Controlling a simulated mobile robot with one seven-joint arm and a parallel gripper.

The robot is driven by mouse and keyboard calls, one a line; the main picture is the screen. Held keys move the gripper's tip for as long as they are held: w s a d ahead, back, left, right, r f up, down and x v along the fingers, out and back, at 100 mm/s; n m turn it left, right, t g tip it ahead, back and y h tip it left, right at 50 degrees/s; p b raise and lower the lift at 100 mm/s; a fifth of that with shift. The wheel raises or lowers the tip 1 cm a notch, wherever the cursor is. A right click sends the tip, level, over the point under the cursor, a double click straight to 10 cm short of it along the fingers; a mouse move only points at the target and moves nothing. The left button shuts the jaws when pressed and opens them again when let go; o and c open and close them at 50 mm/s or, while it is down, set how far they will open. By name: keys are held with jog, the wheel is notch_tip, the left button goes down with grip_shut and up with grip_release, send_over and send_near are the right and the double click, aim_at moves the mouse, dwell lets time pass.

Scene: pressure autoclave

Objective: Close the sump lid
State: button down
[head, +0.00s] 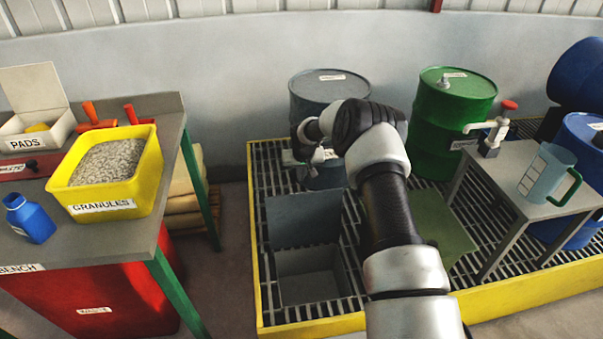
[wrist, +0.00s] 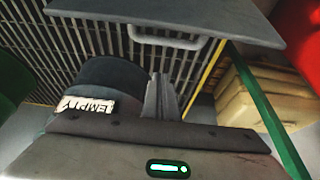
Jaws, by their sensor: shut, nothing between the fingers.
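The sump lid (head: 303,221) is a flat grey panel standing raised at the back edge of the square sump opening (head: 309,276), which shows open in the grating. In the wrist view the lid (wrist: 190,20) crosses the top, with a pale bar handle (wrist: 167,40) on it. My gripper (head: 318,156) is behind and above the lid, in front of the grey drum. Its fingers (wrist: 158,97) are shut and empty in the wrist view, apart from the lid and handle. My arm does not cover the lid.
A grey drum (head: 330,88) stands close behind my gripper, and a green drum (head: 455,115) to its right. A grey stand (head: 530,175) holds a jug (head: 546,175). The bench with the yellow granules tub (head: 75,195) is left. The yellow sump-deck rim (head: 254,230) borders the grating.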

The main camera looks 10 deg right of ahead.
jog(key=shift+s+f+b, duration=0.45)
jog(key=shift+s+f, duration=0.8)
jog(key=shift+s, duration=0.3)
jog(key=shift+s+d+r, duration=0.1)
